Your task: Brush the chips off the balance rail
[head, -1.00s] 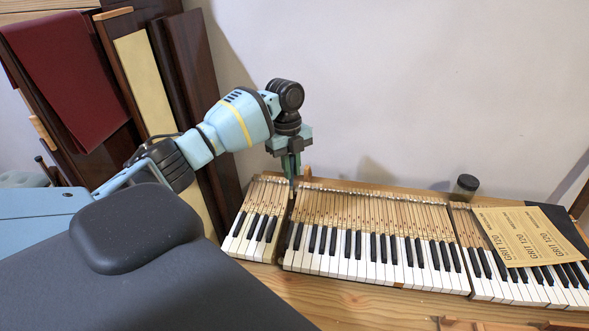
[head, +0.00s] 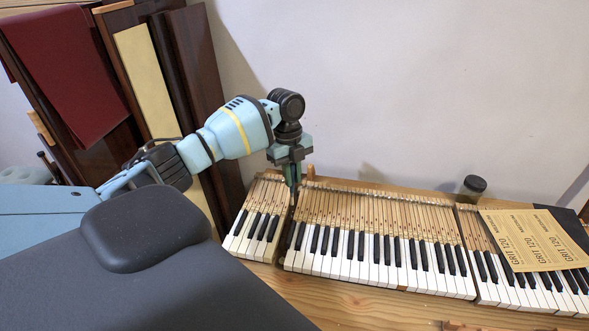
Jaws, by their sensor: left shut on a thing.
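My left gripper (head: 291,178) points down over the narrow gap between the left block of piano keys (head: 257,218) and the middle block (head: 375,242). It is shut on a slim upright thing, probably a brush, of which little shows below the fingers. The tip is at the far part of the gap; I cannot tell whether it touches anything. The balance rail and any chips are too small or hidden to make out. My right gripper is not in view.
Tan GRIT 120 sandpaper sheets (head: 530,240) lie over the right block of keys. A dark-lidded jar (head: 472,187) stands behind the keys. Wooden panels (head: 192,95) and a red cloth (head: 68,75) lean at the left. Bare bench (head: 345,304) shows in front.

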